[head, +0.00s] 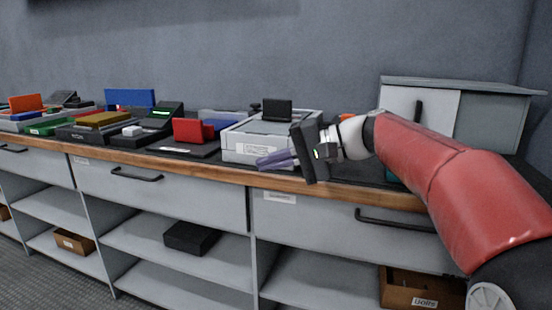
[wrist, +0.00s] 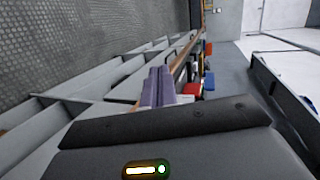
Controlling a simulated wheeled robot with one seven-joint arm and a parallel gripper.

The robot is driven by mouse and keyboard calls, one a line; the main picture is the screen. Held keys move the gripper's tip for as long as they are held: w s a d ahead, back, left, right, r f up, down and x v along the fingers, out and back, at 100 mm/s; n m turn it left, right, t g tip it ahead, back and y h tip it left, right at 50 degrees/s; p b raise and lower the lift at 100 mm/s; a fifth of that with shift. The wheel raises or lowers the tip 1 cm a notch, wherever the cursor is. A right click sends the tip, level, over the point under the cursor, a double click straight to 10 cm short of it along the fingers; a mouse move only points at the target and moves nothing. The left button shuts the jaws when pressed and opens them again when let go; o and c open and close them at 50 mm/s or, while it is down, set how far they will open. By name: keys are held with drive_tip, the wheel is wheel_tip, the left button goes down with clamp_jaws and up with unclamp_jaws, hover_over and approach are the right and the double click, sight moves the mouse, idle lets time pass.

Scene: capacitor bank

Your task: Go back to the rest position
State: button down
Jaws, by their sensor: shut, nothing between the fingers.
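My gripper (head: 275,160) is at the end of my red arm, near the front edge of the workbench (head: 215,173) in the head view. Its purple-grey fingers are together and hold nothing. They point left, in front of the light grey box (head: 258,150) with a black block (head: 277,110) on top. I cannot tell whether the fingers touch that box. In the wrist view the closed fingers (wrist: 157,84) point along the bench edge.
Red (head: 194,131), blue (head: 130,98) and orange (head: 26,103) blocks and several devices line the bench to the left. A grey cabinet (head: 490,120) stands behind my arm. Drawers with black handles (head: 137,175) and open shelves lie below; a brown bin (head: 412,288) is low right.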

drive_tip(key=s+d+f+h+p, duration=0.1)
drive_tip(key=s+f+h, duration=0.5)
drive_tip(key=s+f, duration=0.25)
drive_tip(key=s+d+f+n+t+h+p, duration=0.1)
drive_tip(key=s+d+f+n+t+h, duration=0.1)
drive_tip(key=s+d+f+h, duration=0.6)
drive_tip(key=s+d+f+t, duration=0.1)
drive_tip(key=s+d+f, duration=0.2)
drive_tip(key=s+d, duration=0.4)
drive_tip(key=shift+s+f+p, duration=0.3)
drive_tip(key=shift+f+p, duration=0.05)
drive_tip(key=shift+f, duration=0.05)
